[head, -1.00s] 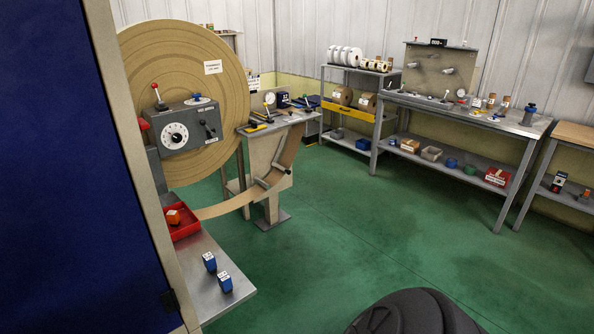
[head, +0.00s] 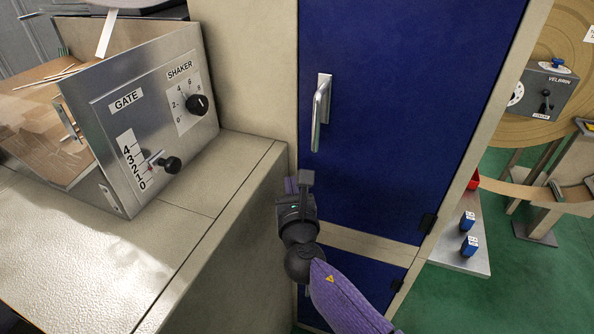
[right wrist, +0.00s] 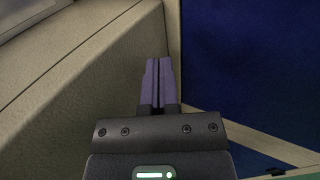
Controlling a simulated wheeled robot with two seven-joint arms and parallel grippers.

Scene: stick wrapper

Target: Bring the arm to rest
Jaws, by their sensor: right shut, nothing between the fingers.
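My right gripper (head: 297,185) is in front of the machine's cabinet, just below and left of a silver door handle (head: 321,113) on a blue door (head: 400,110). In the right wrist view its two purple fingers (right wrist: 159,82) lie together, shut, with nothing between them. They point toward the corner between the beige side panel (right wrist: 90,100) and the blue door. Whether the fingertips touch any surface I cannot tell. My right arm comes in from the bottom of the head view. My left gripper is not in view.
Green floor (head: 500,290) is open there.

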